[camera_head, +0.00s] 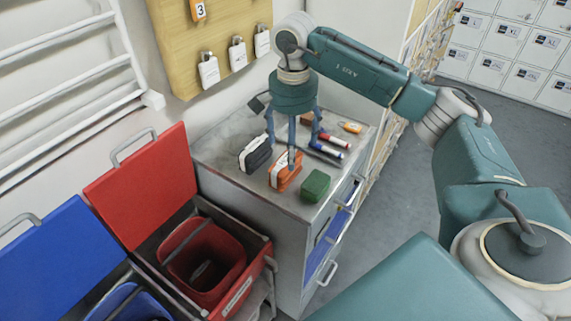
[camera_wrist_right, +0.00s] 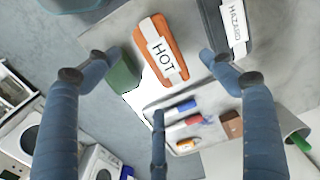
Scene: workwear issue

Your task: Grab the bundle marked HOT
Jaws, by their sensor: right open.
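The bundle marked HOT (camera_wrist_right: 166,58) is orange with a white label and lies on the grey cabinet top. It also shows in the head view (camera_head: 285,172), partly behind a finger. My right gripper (camera_head: 293,145) is over the cabinet top, pointing down, with its fingers spread and empty. In the wrist view my right gripper (camera_wrist_right: 155,68) has its fingertips to either side of the HOT bundle's near end; I cannot tell the exact height gap. A black bundle marked HAZARD (camera_wrist_right: 224,35) lies beside it, and a green block (camera_head: 315,186) on its other side. My left gripper is not in view.
Markers (camera_head: 334,141), a brown block (camera_head: 306,118) and a small orange item (camera_head: 350,127) lie behind on the cabinet top (camera_head: 222,150). A wooden board (camera_head: 215,25) with hanging padlocks stands at the back. Red (camera_head: 205,255) and blue bins stand open at the left.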

